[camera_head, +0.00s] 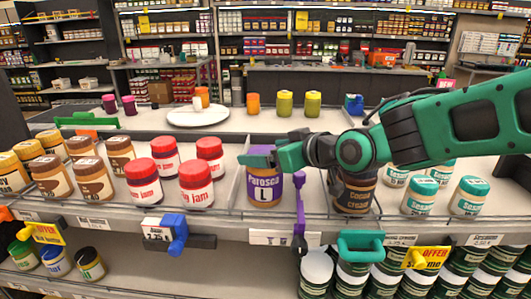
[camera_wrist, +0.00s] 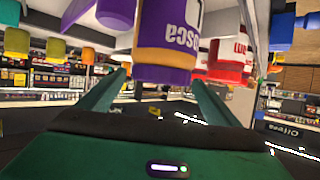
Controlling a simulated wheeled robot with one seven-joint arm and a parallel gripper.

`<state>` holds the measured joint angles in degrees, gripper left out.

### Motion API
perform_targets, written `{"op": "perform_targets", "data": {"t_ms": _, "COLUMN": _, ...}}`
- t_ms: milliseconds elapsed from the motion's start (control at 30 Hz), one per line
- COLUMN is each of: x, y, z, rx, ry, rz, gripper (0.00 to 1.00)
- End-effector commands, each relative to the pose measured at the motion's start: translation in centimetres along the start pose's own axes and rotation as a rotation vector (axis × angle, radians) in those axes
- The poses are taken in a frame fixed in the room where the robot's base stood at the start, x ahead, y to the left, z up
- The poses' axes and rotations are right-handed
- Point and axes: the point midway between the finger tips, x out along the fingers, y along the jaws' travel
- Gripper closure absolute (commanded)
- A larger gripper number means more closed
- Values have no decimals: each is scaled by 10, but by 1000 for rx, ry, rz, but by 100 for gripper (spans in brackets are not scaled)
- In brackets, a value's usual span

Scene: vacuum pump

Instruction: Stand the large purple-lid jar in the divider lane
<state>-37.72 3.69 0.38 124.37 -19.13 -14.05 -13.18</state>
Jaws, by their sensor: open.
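The large purple-lid jar (camera_head: 265,189), with a purple and orange label reading "Parosca L", stands upright near the front of the shelf. It is in the divider lane (camera_head: 235,188) between the red-lid jam jars and a dark cocoa cream jar. My gripper (camera_head: 258,158) is open at the height of its lid and hides most of the lid in the head view. In the wrist view the picture is upside down, and the jar (camera_wrist: 165,55) shows between the two spread fingers of my gripper (camera_wrist: 158,82). Whether a finger touches it I cannot tell.
Red-lid jam jars (camera_head: 196,186) stand close on the left. The cocoa cream jar (camera_head: 354,192) stands on the right under my arm. A purple clip (camera_head: 299,210) rises at the front edge, beside a wire rail. A white round plate (camera_head: 198,116) lies on the counter behind.

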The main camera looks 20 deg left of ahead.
Motion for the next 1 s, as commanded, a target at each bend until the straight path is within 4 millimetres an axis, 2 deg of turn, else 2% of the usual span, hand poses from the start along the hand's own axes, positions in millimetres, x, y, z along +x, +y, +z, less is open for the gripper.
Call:
{"op": "perform_targets", "data": {"t_ms": 300, "x": -56, "y": 1, "z": -1, "rx": 1, "ry": 3, "rz": 3, "gripper": 15}}
{"op": "perform_targets", "data": {"t_ms": 533, "x": -92, "y": 1, "z": -1, "rx": -1, "ry": 3, "rz": 3, "gripper": 15}}
{"op": "perform_targets", "data": {"t_ms": 700, "x": -106, "y": 0, "z": 0, "rx": 0, "ry": 2, "rz": 1, "gripper": 15}}
{"op": "perform_targets", "data": {"t_ms": 1000, "x": -111, "y": 0, "z": 0, "rx": 0, "ry": 0, "rz": 0, "gripper": 15}}
